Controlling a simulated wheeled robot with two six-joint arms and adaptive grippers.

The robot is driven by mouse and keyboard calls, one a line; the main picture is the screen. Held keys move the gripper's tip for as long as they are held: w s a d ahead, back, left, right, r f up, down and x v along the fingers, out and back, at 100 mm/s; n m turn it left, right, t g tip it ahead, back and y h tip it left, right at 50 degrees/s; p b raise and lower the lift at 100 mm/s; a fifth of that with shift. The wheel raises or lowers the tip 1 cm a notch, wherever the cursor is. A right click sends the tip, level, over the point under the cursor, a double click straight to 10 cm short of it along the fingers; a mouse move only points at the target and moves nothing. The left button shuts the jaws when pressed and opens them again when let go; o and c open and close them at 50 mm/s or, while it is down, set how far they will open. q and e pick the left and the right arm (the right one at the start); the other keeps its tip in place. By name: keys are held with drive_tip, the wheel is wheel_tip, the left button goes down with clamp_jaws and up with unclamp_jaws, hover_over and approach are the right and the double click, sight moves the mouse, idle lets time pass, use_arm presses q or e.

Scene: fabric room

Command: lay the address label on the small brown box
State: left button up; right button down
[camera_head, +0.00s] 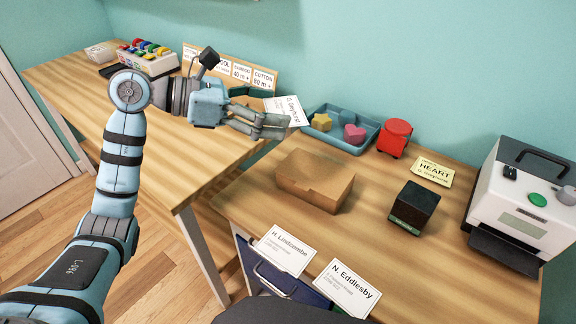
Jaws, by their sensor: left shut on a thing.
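The small brown box (315,182) sits closed on the right-hand table. My left gripper (276,126) is shut on a white address label (290,109), whose printed name is turned and hard to read. The label is tilted in the fingers, behind the brown box and a little to its left in the picture, apart from its lid. Two other white labels, "H. Lindcombe" (285,250) and "N. Eddlesby" (347,288), are at the table's front edge. My right gripper is out of view.
A blue tray (372,139) with shaped blocks, a red container (394,137), a yellow "HEART" card (433,171), a black box (414,207) and a white machine (525,200) stand around the brown box. The left table (165,130) holds signs and a colourful block set.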

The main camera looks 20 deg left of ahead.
use_arm(q)
drive_tip(key=b, duration=0.2)
hover_over(286, 167)
drive_tip(key=s+a, duration=0.1)
drive_tip(key=a, duration=0.2)
wheel_tip(286, 167, down, 9)
drive_tip(key=f, duration=0.1)
drive_tip(key=f+b, duration=0.1)
drive_tip(key=f, duration=0.3)
drive_tip(key=shift+s+d+f, duration=0.1)
drive_tip(key=shift+s+d, duration=0.15)
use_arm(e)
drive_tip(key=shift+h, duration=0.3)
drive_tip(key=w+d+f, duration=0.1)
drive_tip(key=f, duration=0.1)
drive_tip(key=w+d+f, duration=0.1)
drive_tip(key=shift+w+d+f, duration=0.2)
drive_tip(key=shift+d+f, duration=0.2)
use_arm(q)
drive_tip(key=shift+b, duration=0.3)
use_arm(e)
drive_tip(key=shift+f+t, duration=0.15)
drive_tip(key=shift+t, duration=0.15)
